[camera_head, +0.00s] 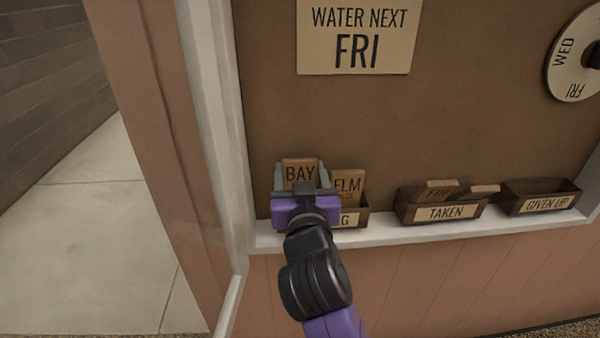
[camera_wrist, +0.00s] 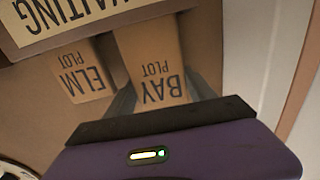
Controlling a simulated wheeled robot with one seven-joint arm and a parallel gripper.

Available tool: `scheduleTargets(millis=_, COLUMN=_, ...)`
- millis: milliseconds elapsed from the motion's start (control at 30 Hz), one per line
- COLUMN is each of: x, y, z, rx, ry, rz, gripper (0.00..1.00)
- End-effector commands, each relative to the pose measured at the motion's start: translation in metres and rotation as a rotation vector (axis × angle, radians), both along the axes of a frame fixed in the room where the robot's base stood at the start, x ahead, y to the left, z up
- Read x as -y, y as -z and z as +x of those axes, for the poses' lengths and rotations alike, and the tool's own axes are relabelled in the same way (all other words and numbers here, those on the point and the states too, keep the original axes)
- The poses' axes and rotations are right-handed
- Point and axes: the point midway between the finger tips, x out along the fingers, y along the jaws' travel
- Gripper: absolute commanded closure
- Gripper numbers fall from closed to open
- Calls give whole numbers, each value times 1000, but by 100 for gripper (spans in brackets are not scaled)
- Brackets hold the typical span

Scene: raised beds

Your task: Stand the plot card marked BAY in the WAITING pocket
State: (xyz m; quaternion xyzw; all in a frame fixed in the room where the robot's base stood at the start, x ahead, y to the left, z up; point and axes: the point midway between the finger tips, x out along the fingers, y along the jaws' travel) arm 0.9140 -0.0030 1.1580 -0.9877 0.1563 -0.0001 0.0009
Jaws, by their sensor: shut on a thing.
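The BAY card (camera_head: 299,173) is brown and stands upright at the left end of the WAITING pocket (camera_head: 363,212). My gripper (camera_head: 302,180) is shut on it, one finger at each side edge. In the wrist view, upside down, the BAY card (camera_wrist: 150,60) shows between the fingers (camera_wrist: 165,103), its lower end hidden behind the pocket's front (camera_wrist: 110,18). I cannot tell whether it touches the pocket floor. My gripper hides most of the pocket's label in the head view; the wrist view shows WAITING.
An ELM card (camera_head: 348,184) stands in the same pocket, right of BAY. The TAKEN pocket (camera_head: 408,212) holds two leaning cards, and the GIVEN UP pocket (camera_head: 572,188) looks empty. A white frame post (camera_head: 215,130) rises close on the left. A WATER NEXT FRI sign (camera_head: 357,35) hangs above.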

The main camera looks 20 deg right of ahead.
Motion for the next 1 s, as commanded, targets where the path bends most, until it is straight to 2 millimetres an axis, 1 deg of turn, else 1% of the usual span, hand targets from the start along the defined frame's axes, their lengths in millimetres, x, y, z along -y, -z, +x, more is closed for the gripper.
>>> scheduleTargets(millis=200, x=0, y=0, z=0, rx=0, ry=0, rz=0, gripper=76)
scheduleTargets(millis=233, x=0, y=0, z=0, rx=0, ry=0, rz=0, gripper=31)
scheduleTargets(millis=333, x=0, y=0, z=0, rx=0, ry=0, rz=0, gripper=12)
scheduleTargets(millis=633, x=0, y=0, z=-1, rx=0, ry=0, rz=0, gripper=12)
scheduleTargets(millis=733, x=-2, y=1, z=-6, rx=0, ry=-1, rz=0, gripper=12)
scheduleTargets(millis=867, x=-8, y=2, z=-23, rx=0, ry=-2, rz=0, gripper=12)
scheduleTargets(millis=1000, x=-16, y=2, z=-46, rx=1, ry=-3, rz=0, gripper=12)
